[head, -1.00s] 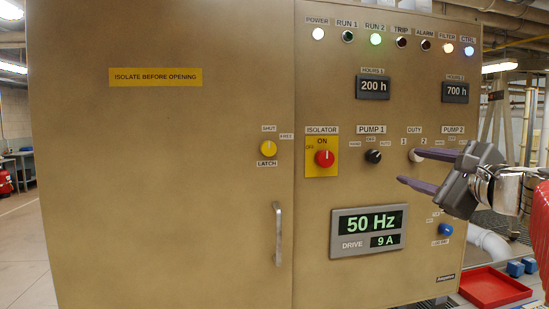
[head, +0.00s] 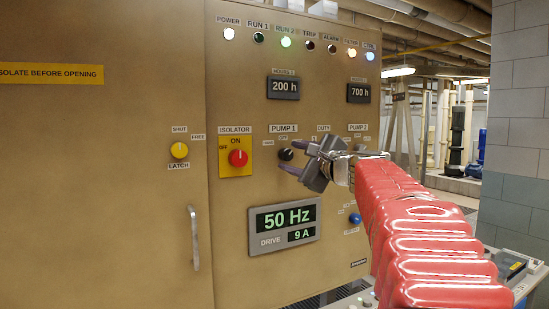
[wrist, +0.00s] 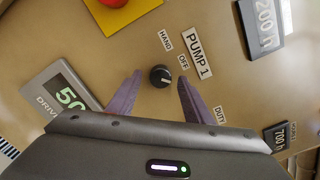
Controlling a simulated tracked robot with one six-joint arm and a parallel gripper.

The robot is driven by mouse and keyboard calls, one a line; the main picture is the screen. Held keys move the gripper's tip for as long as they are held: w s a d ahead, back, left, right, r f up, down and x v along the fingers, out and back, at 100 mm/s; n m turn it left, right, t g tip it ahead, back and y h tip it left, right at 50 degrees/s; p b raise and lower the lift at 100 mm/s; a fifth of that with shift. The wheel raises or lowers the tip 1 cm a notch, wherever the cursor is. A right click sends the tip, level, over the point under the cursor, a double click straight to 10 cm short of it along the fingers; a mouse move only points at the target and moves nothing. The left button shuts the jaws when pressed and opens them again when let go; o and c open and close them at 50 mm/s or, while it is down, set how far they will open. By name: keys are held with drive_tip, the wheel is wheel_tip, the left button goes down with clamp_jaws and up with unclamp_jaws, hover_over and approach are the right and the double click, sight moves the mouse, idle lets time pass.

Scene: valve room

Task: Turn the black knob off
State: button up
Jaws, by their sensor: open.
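The black knob (head: 286,155) is on the tan cabinet under the PUMP 1 label (head: 284,128). It also shows in the wrist view (wrist: 160,76), with HAND and OFF labels beside it. Its pointer setting is too small to read surely. My gripper (head: 292,154) is open, its purple fingers pointing at the panel. In the wrist view the fingers (wrist: 159,82) lie on either side of the knob, with gaps between. I cannot tell how deep the tips reach, and no contact shows.
The red isolator knob (head: 238,158) on its yellow plate is left of the black knob. The drive display (head: 286,227) is below, and a blue knob (head: 355,218) sits lower right. The duty and pump 2 controls are mostly hidden behind my gripper. A door handle (head: 194,238) sticks out left.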

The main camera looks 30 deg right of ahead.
drive_tip(key=shift+w, duration=0.4)
drive_tip(key=c, duration=1.1)
drive_tip(key=shift+o, duration=0.2)
drive_tip(key=shift+f, duration=0.1)
drive_tip(key=shift+n, duration=0.4)
drive_tip(key=n, duration=0.4)
drive_tip(key=shift+f+n, duration=0.1)
drive_tip(key=shift+n, duration=1.9)
